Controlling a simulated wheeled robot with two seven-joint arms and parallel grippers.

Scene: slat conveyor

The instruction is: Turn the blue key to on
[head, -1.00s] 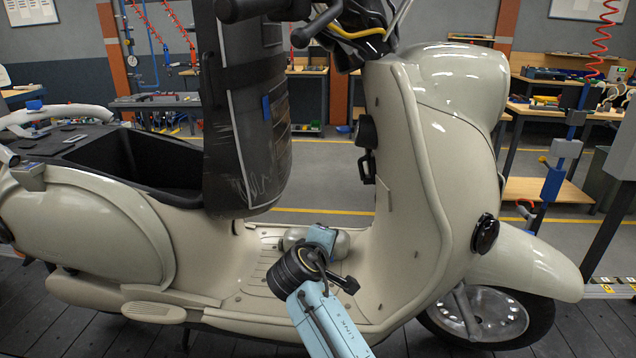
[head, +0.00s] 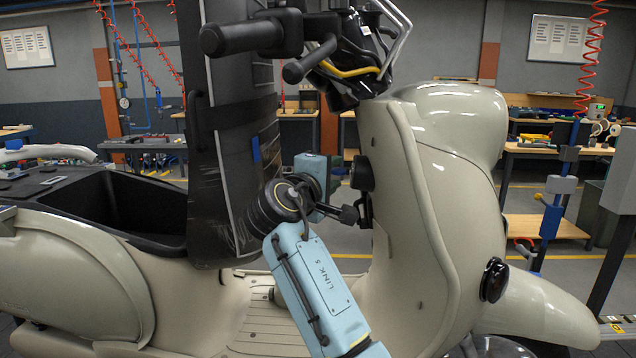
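A smaller black part sits just below that fitting and is partly hidden by my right arm. I cannot make out a blue key in this view. My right gripper (head: 350,214) is a small dark shape at the end of the light blue arm, close in front of the leg shield below the round fitting. Whether its fingers are apart or touch the scooter cannot be told. My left gripper is out of view.
A tall dark wrapped seat back (head: 232,140) with a blue tab stands left of my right arm. Workbenches stand behind.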

